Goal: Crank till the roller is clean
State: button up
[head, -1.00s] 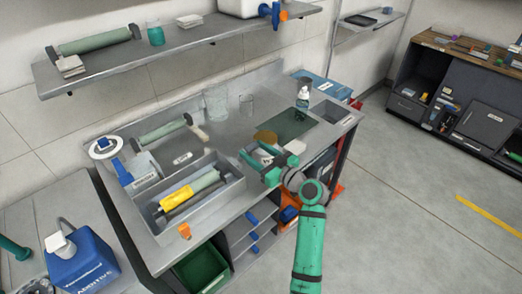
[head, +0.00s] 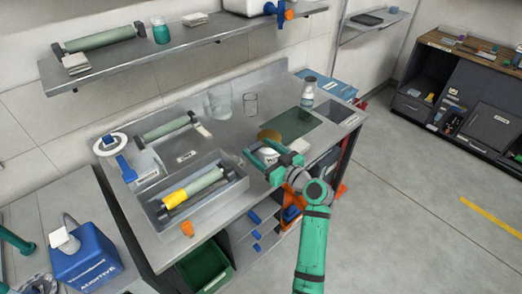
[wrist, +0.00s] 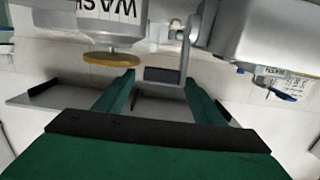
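A roller (head: 205,181) lies in a grey open tray (head: 238,186) on the bench. Its left part carries yellow ink (head: 175,199); its right part is pale green. A small orange part (head: 187,229) sticks out at the tray's front; I cannot tell whether it is a crank. My gripper (head: 261,157) is open and empty, right of the tray and apart from the roller. In the wrist view my fingers (wrist: 160,85) are spread with nothing between them.
Another roller (head: 166,128) lies behind the tray, with a blue-handled tool (head: 126,169) to its left. Clear vessels (head: 217,101), a tan disc (head: 268,135), a dark green plate (head: 291,126) and a bottle (head: 307,93) stand farther back. A shelf (head: 190,42) hangs above.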

jog(key=v, duration=1)
jog(key=shift+s+d, duration=0.25)
